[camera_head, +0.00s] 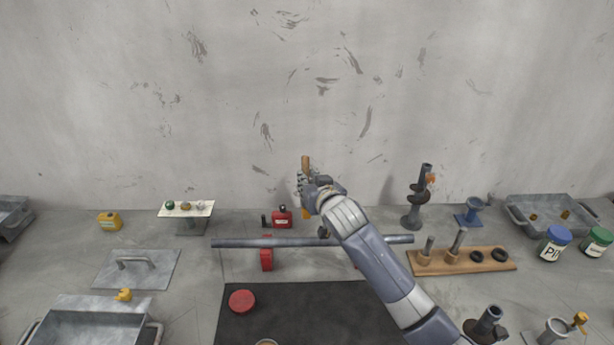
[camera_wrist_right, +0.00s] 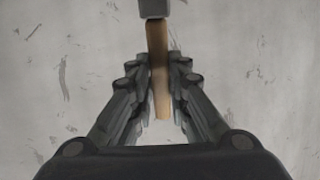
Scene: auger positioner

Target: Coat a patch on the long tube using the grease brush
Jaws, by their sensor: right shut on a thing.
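The long tube (camera_head: 235,244) is grey and lies level across red supports (camera_head: 266,262) in the head view. My right forearm crosses in front of its right part. My right gripper (camera_head: 306,189) is shut on the wooden handle of the grease brush (camera_head: 306,163), above and behind the tube, apart from it. The handle stands roughly upright, with a short orange-brown part showing below the fingers. In the right wrist view, the brush handle (camera_wrist_right: 158,60) runs between the fingers of the right gripper (camera_wrist_right: 160,85), with a grey block at its top edge. My left gripper is out of view.
A black mat (camera_head: 300,310) lies in front of the tube, with a round red lid (camera_head: 241,301) on it. A red box (camera_head: 282,219) stands behind the tube. A wooden rack (camera_head: 490,261) is at right; a flat plate with a handle (camera_head: 137,268) is at left.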

